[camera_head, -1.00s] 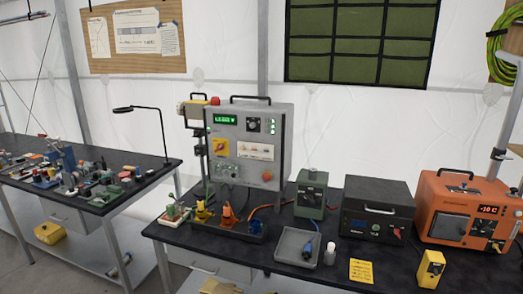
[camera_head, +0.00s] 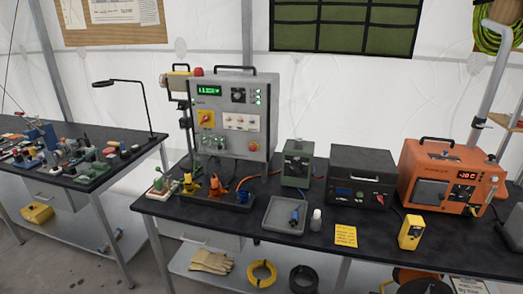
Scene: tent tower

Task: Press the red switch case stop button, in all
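A grey upright case (camera_head: 229,133) with a green lit display and a yellow rotary switch plate stands at the back of the right bench. A round red button (camera_head: 253,146) sits low on the right of its front panel. A red dome (camera_head: 198,71) also shows at the case's top left. I cannot read labels beside either. Nothing covers the front button. My gripper is not in view.
A dark bench (camera_head: 230,229) holds the case, a green box (camera_head: 297,163), a black box (camera_head: 360,178), an orange unit (camera_head: 452,180) and a grey tray (camera_head: 283,216). A cluttered second bench (camera_head: 67,182) stands left. Floor shows between the benches.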

